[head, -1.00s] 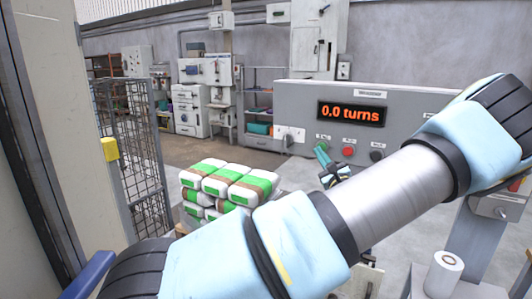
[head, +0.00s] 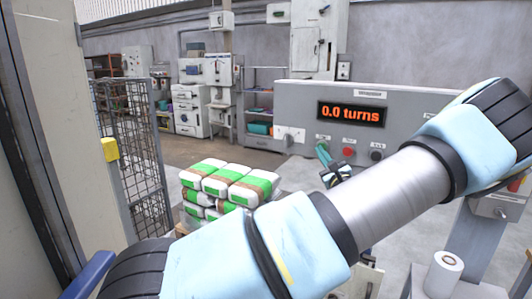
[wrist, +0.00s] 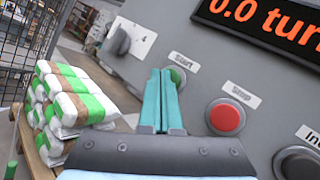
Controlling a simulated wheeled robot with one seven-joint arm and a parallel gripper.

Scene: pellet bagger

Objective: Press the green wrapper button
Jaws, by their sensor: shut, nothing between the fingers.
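The green button (wrist: 178,75), labelled Start, is on the grey control panel (wrist: 150,20) in the wrist view. My gripper (wrist: 160,72) is shut and empty, its two teal fingers side by side. The fingertips are just left of the green button and overlap its left edge in the picture. I cannot tell whether they touch it. In the head view my gripper (head: 322,148) is at the panel's lower left and the green button is hidden behind it. The panel's display (head: 351,113) reads 0.0 turns.
A red Stop button (wrist: 226,116) and a dark knob (wrist: 298,163) are right of the green button. A grey selector knob (wrist: 118,42) is left. Stacked bags (head: 228,184) stand below left, near a wire cage (head: 130,150). A white roll (head: 444,272) is at lower right.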

